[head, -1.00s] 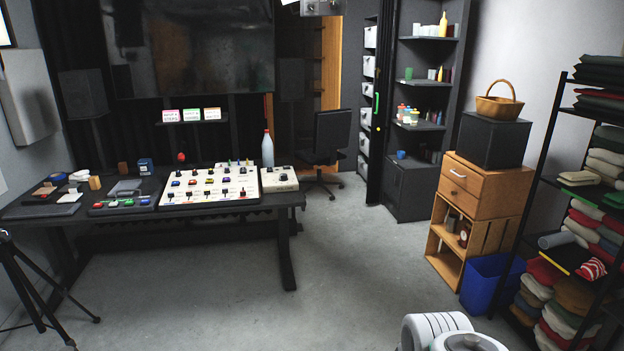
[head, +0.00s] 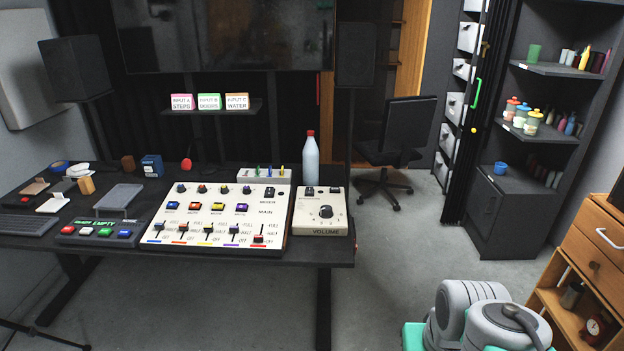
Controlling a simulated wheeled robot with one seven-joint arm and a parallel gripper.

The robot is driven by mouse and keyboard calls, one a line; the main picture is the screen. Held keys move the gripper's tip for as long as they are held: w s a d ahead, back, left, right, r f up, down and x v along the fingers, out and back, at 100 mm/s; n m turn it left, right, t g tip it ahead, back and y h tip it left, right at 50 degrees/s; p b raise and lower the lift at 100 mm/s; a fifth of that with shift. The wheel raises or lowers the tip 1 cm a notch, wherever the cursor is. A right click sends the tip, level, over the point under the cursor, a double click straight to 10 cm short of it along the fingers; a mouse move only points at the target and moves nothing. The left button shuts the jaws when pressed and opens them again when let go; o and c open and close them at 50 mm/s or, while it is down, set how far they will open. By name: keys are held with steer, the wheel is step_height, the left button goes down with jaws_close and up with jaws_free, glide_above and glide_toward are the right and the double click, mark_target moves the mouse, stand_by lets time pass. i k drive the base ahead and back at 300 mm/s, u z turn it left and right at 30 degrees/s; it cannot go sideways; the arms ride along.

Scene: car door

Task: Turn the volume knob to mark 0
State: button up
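The volume knob (head: 326,211) is a round dark knob on a small cream box labelled VOLUME (head: 326,232), at the right end of the desk. Marks ring the knob, but they are too small to read, and I cannot tell where the knob points. Parts of my arm show at the bottom right in the head view, well apart from the box. My gripper is out of view.
The mixer panel (head: 215,218) with knobs, buttons and sliders stands left of the volume box on the black desk (head: 180,262). A white bottle with a red cap (head: 310,160) stands behind the box. The floor (head: 390,270) right of the desk is clear.

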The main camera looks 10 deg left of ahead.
mark_target(326, 211)
steer(key=u, duration=0.85)
steer(key=i, duration=1.9)
steer(key=u, duration=1.05)
steer(key=i, duration=0.4)
steer(key=u, duration=0.25)
